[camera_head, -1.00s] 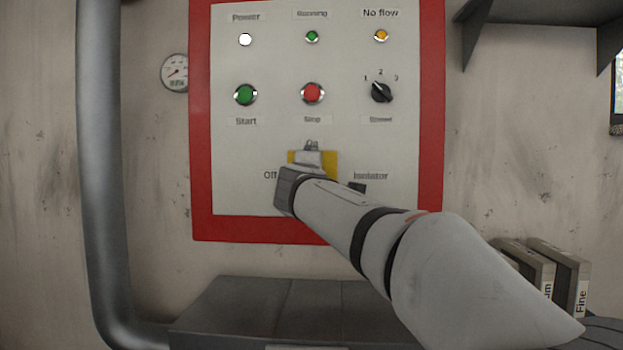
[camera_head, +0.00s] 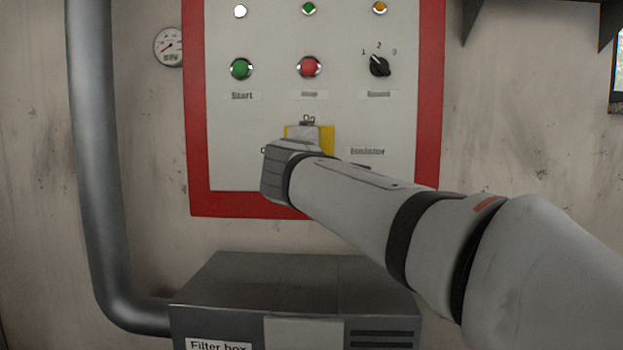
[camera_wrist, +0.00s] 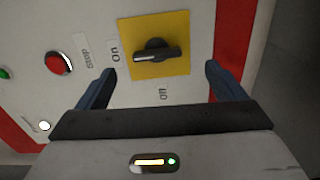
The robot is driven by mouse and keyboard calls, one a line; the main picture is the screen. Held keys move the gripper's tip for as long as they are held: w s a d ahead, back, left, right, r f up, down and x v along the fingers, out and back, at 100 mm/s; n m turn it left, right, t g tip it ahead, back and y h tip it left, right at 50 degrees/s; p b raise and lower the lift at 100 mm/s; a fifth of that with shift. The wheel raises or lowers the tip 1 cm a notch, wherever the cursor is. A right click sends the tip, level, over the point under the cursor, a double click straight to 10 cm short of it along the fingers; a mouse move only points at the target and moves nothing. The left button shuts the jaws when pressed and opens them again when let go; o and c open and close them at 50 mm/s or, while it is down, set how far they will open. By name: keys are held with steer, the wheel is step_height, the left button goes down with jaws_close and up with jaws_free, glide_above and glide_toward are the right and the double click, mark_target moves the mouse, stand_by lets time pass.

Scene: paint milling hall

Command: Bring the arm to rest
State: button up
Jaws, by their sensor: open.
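My gripper (camera_wrist: 160,75) is open and empty in the wrist view, its two dark fingers apart. Between and beyond them is the black isolator knob (camera_wrist: 155,54) on its yellow plate (camera_wrist: 178,70); neither finger touches it. The knob's handle lies along the line to the "On" label, its pale mark at that end. In the head view my arm reaches in from the lower right, and my gripper covers much of the yellow plate (camera_head: 328,140). The knob and the fingertips cannot be made out clearly there.
The red-framed panel (camera_head: 228,165) carries a green start button (camera_head: 241,69), a red stop button (camera_head: 309,67) and a speed dial (camera_head: 379,66). A grey filter box (camera_head: 235,285) stands below my arm. A pipe (camera_head: 92,160) and a gauge (camera_head: 168,47) are left. Open wall lies right.

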steer(key=s+d+f+m+g+h+p, duration=0.1)
steer(key=s+d+f+m+g+p, duration=0.3)
steer(key=d+p, duration=0.45)
steer(key=s+d+f+m+g+h+p, duration=0.1)
steer(key=s+d+m+g+h+p, duration=0.1)
steer(key=s+d+m+g+p, duration=0.45)
steer(key=s+d+f+m+g+y+p, duration=0.1)
steer(key=s+f+m+g+y+p, duration=0.1)
steer(key=s+p, duration=0.6)
steer(key=s+d+f+m+g+y+p, duration=0.2)
steer(key=s+m+p, duration=0.2)
steer(key=s+p, duration=0.4)
steer(key=shift+s+d+m+g+p, duration=0.15)
steer(key=shift+s+m+g+p, duration=0.25)
steer(key=shift+s, duration=0.3)
steer(key=shift+c, duration=0.2)
